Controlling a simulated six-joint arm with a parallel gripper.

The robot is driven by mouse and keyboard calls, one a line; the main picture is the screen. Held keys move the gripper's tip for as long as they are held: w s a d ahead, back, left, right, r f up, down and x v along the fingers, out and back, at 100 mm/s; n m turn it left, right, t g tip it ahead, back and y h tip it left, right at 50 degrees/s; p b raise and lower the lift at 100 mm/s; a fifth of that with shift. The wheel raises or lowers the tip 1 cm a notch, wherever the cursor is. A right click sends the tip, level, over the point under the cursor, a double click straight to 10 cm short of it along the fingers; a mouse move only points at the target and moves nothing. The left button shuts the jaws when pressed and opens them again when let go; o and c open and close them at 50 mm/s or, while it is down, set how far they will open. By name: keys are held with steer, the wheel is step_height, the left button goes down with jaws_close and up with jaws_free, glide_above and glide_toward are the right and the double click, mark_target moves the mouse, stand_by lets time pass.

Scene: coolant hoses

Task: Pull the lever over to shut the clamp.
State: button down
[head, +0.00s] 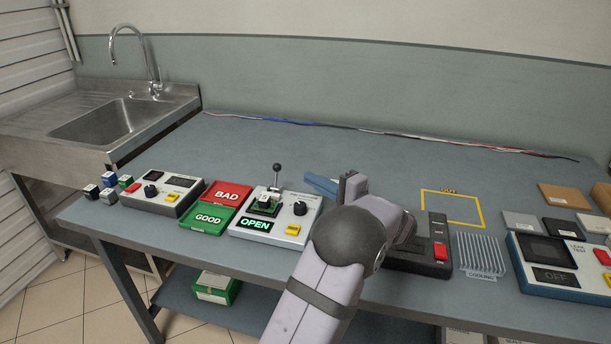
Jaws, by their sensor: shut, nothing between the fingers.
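The clamp station (284,228) is a white box left of centre, with a lit green OPEN display (256,224) and a yellow button (293,229). Its lever (276,178) stands upright at the back, topped by a black ball knob. A small green block with a dark top (265,203) sits in front of the lever's foot. My wrist hides part of the gripper.
Left of the station lie a red BAD tray (229,190) and a green GOOD tray (208,218). A dark device with a red switch (439,250) and a finned cooling block (480,254) stand to the right.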

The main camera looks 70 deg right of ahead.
mark_target(276, 176)
steer(key=shift+d+r+p, duration=0.1)
steer(key=shift+r+p, duration=0.1)
steer(key=shift+p, duration=0.2)
steer(key=shift+d+r+m+p, duration=0.15)
steer(key=shift+m+p, duration=0.15)
steer(key=shift+p, duration=0.75)
steer(key=shift+d+f+p, duration=0.15)
steer(key=shift+f+p, duration=0.05)
steer(key=shift+p, duration=0.45)
steer(key=shift+f+m+g, duration=0.1)
steer(key=shift+m+g, duration=0.2)
steer(key=shift+w+f, duration=0.1)
steer(key=shift+w, duration=0.1)
steer(key=p+x, duration=0.1)
steer(key=x, duration=0.8)
steer(key=shift+w+d+f+p, duration=0.15)
steer(key=shift+w+d+p, duration=0.05)
steer(key=shift+w+p, duration=0.2)
steer(key=shift+s+a+f+b, duration=0.1)
steer(key=shift+f+b, duration=0.05)
steer(key=shift+b, duration=0.55)
steer(key=shift+b, duration=0.55)
